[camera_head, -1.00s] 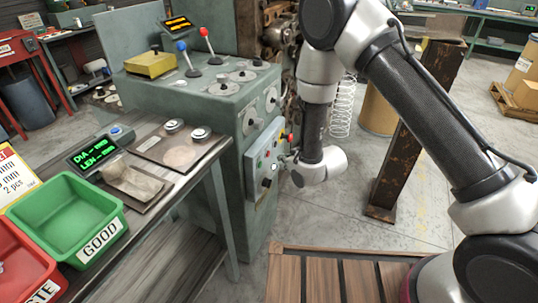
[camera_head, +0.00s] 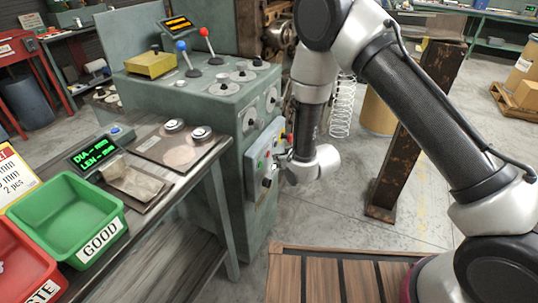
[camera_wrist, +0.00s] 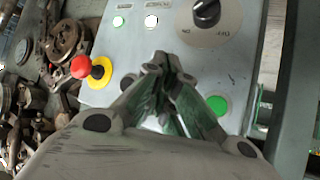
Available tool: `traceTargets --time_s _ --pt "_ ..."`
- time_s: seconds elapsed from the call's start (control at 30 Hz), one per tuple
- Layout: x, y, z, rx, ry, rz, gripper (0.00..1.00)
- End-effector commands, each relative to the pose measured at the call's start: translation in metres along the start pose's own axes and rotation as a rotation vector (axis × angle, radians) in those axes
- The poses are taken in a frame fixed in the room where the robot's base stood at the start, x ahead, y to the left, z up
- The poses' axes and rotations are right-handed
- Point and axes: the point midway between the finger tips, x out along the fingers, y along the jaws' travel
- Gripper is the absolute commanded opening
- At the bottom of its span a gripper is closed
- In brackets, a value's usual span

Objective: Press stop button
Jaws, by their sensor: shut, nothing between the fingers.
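The grey control panel (camera_wrist: 130,40) is on the front of the green-grey machine and also shows in the head view (camera_head: 252,180). In the wrist view a red mushroom-shaped button (camera_wrist: 81,67) on a yellow collar (camera_wrist: 101,71) sits at the panel's edge, left of my fingertips. A green button (camera_wrist: 217,104) lies to their right. No stop label can be read. My gripper (camera_wrist: 157,66) is shut and empty, with its tips over the panel between these two buttons. I cannot tell whether they touch it. The fingers hide the panel part behind them.
A black knob (camera_wrist: 206,12) and two small lit lamps (camera_wrist: 151,21) sit further along the panel. The bench with the green GOOD bin (camera_head: 70,215) stands left of the machine.

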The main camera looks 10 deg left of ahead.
Motion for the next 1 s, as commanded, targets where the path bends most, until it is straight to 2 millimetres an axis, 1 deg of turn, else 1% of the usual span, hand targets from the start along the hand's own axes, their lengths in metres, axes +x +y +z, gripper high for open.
traceTargets --time_s 0.67,1.0 --pt "0.0002 -0.0002 -0.0003 0.000 0.000 0.000 0.00" --pt "0.0058 -0.0046 -0.0045 0.000 0.000 0.000 0.00"
